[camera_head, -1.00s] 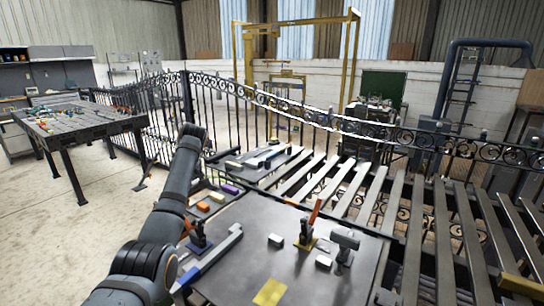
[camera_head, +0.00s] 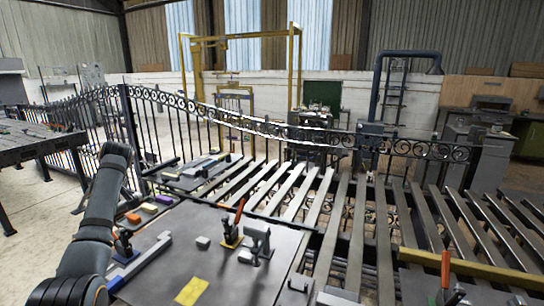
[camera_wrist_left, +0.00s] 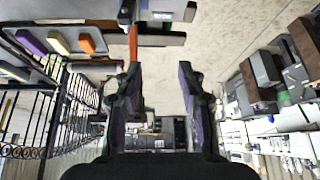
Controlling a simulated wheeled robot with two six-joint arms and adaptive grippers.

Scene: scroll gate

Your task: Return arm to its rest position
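My left arm comes in from the lower left of the head view, bent up to a high elbow; its gripper is not visible there. In the left wrist view my left gripper (camera_wrist_left: 157,95) is open and empty, with its two dark fingers well apart and pale floor between them. My right arm and gripper are not in view. The grey work table (camera_head: 240,276) lies to the right of my left arm in the head view.
The table holds a clamp with a red handle (camera_head: 232,228), a grey metal tool (camera_head: 258,240), a yellow plate (camera_head: 191,291) and small coloured blocks (camera_head: 149,207). A slatted metal rack (camera_head: 345,235) fills the right. An iron gate (camera_head: 190,115) stands behind.

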